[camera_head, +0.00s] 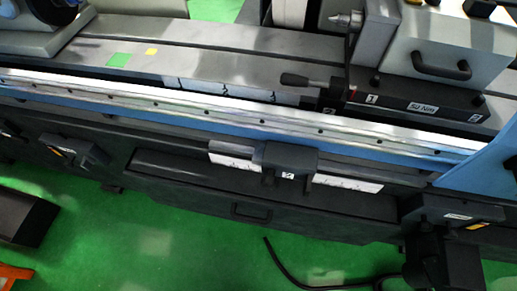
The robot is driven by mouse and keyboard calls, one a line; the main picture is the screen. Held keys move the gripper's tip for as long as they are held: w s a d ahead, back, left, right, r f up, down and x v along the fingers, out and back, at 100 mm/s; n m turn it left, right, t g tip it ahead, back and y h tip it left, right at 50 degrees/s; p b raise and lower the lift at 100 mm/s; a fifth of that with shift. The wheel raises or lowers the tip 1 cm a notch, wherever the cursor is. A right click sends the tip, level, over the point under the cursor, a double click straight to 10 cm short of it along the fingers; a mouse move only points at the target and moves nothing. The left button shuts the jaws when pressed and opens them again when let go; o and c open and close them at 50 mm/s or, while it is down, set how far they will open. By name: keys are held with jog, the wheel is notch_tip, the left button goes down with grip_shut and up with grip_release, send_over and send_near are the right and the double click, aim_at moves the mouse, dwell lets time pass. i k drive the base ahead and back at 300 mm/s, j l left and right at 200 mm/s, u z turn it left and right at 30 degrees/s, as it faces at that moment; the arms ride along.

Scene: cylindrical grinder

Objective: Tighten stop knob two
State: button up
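A dark stop block (285,155) sits on a white scale strip (345,184) along the front of the grinder. A small white label that seems to read 2 (289,175) is on its lower front. Short dark parts hang below the block; I cannot tell which of them is the knob, or whether it is tight. My gripper is not in view.
A bright rail (220,108) runs across above the stop. On the table above are a black lever handle (302,80) and a dark bar with a "50 Nm" label (422,107). Green floor (200,235) with a black cable (290,277) lies below.

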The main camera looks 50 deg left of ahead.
aim_at(269, 182)
jog(key=u, duration=1.05)
